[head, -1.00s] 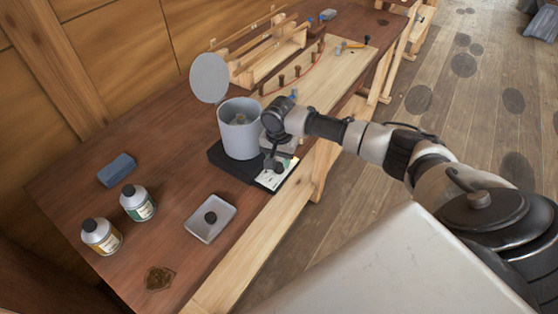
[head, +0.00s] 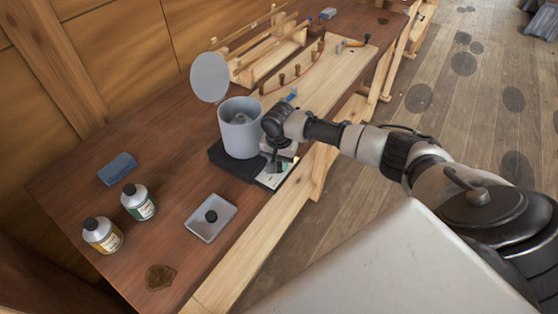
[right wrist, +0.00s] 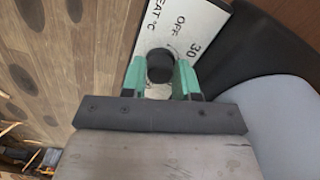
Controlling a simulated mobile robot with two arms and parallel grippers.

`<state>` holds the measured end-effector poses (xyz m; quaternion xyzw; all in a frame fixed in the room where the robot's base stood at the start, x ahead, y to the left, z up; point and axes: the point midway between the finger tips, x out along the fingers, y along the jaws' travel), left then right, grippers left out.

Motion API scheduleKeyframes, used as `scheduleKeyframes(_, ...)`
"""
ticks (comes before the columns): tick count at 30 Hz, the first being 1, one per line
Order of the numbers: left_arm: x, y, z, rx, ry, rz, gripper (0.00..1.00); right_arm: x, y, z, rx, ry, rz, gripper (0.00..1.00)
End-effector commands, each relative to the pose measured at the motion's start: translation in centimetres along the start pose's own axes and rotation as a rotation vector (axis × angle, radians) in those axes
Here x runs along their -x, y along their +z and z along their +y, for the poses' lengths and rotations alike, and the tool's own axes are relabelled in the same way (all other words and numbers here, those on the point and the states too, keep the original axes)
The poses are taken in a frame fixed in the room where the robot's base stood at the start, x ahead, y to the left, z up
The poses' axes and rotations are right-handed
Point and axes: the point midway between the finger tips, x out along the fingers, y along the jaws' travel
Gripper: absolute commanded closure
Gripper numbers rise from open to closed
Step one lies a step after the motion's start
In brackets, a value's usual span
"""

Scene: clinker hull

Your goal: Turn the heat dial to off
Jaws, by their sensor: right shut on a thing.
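The heat dial is a round black knob (right wrist: 160,66) on a white panel (right wrist: 183,30) printed with "HEAT °C", "OFF" and "30". In the right wrist view, my right gripper (right wrist: 161,78) has its green fingers on either side of the knob, shut on it. I cannot make out where the dial points. In the head view, my right gripper (head: 275,166) is over the front panel (head: 271,181) of the black heater base (head: 230,160) and hides the dial. My left gripper is not in view.
A grey pot (head: 238,135) stands on the base, with a raised round lid (head: 209,77) behind it. A small tray (head: 210,220), two bottles (head: 138,203) and a blue block (head: 117,169) are to the left on the bench. Wooden frames (head: 265,50) stand behind.

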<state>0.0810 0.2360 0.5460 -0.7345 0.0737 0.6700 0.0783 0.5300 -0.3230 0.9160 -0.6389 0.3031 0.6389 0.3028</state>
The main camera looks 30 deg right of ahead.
Motion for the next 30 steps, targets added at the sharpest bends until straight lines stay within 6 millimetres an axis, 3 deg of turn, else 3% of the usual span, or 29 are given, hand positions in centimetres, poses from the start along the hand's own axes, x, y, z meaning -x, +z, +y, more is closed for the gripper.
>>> scheduleKeyframes(8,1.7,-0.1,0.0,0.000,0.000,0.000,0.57,0.3,0.1,0.0,0.152,0.002,-0.004,0.94)
scheduleKeyframes(30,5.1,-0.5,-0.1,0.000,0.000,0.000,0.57,0.2,0.0,0.0,0.846,-0.001,0.000,0.94)
